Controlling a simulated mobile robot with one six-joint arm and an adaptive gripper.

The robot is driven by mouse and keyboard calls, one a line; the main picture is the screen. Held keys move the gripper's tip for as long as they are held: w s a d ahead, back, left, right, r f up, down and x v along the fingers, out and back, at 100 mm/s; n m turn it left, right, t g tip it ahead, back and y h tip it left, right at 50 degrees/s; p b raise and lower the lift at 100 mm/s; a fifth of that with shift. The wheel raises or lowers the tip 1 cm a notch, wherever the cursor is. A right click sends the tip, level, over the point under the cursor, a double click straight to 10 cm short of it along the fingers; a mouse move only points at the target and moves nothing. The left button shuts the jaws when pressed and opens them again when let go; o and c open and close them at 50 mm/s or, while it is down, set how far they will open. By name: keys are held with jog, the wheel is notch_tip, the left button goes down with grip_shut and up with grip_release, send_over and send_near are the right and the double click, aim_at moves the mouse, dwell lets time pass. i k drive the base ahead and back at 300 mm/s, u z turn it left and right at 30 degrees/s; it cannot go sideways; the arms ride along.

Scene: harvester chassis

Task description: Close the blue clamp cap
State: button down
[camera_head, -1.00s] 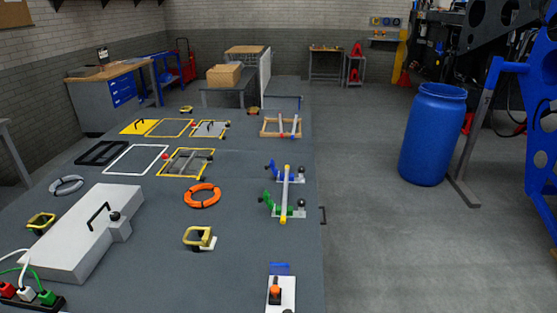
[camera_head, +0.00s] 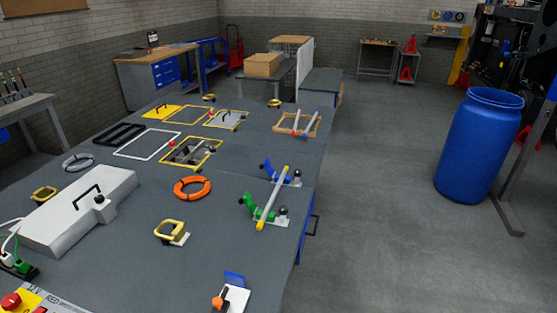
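The blue clamp cap (camera_head: 266,170) stands tilted up on the left side of its clamp, at the right side of the table. It looks open, swung clear of the grey bar (camera_head: 279,189). The bar lies across the blue clamp and a nearer clamp, and its near end is yellow (camera_head: 261,225). The green clamp cap (camera_head: 247,203) on the nearer clamp also sticks up to the left. A dark round knob (camera_head: 297,175) sits right of the bar by the blue clamp. My gripper is not in view.
The grey table (camera_head: 120,260) carries an orange ring (camera_head: 192,188), a yellow-handled piece (camera_head: 171,231), a white box with a handle (camera_head: 70,215) and several frames. A blue barrel (camera_head: 478,145) stands on the floor at right.

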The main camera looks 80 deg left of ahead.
aim_at(270, 172)
jog(key=i, duration=0.45)
jog(key=z, duration=0.75)
jog(key=k, duration=0.15)
jog(key=u, duration=2.85)
jog(key=i, duration=1)
jog(key=u, duration=0.05)
